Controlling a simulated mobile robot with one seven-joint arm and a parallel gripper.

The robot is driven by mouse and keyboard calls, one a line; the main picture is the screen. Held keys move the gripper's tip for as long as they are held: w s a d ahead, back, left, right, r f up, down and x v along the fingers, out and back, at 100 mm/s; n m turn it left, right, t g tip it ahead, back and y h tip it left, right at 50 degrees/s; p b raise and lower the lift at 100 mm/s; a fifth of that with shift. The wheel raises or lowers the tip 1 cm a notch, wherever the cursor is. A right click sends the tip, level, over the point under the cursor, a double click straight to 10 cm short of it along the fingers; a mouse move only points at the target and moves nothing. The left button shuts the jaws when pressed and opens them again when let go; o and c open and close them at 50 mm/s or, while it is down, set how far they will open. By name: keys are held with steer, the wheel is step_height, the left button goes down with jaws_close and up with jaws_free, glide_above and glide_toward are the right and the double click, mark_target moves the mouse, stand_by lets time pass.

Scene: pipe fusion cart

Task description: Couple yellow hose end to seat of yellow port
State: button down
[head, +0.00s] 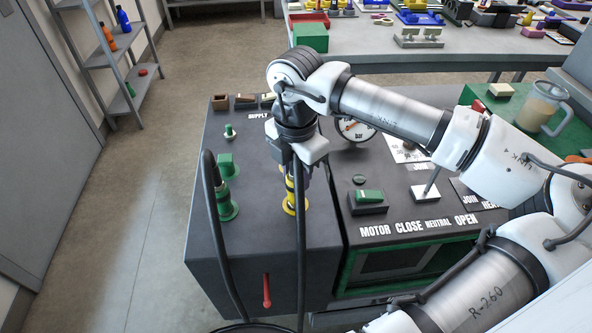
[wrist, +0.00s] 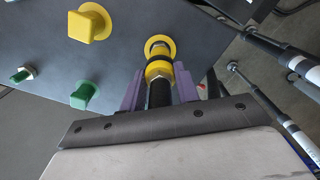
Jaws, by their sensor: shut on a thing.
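The yellow port (head: 296,209) is a yellow ring on the dark cart top; in the wrist view (wrist: 160,42) its metal seat shows in the middle. My gripper (head: 293,180) points down over it. In the wrist view my gripper's purple fingers (wrist: 159,80) are shut on the black hose just behind the yellow hose end (wrist: 158,69). The yellow hose end is close to the port and nearly in line with it, with metal visible between the yellow collar and ring. I cannot tell whether they touch. In the head view my gripper partly hides the hose end.
A green port (head: 228,210) with a black hose stands to the left, near a green knob (head: 226,165). A yellow square knob (wrist: 90,24) is beside the yellow port. A red lever (head: 266,290) is at the front; the gauge (head: 354,129) and control panel are right.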

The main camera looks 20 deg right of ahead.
steer(key=shift+f+b, duration=0.5)
steer(key=shift+f, duration=0.05)
steer(key=c, duration=0.9)
jaws_free()
steer(key=shift+c, duration=0.2)
step_height(320, 180, up, 14)
steer(key=shift+f+b, duration=0.1)
steer(key=shift+b, duration=0.45)
steer(key=shift+s, duration=0.1)
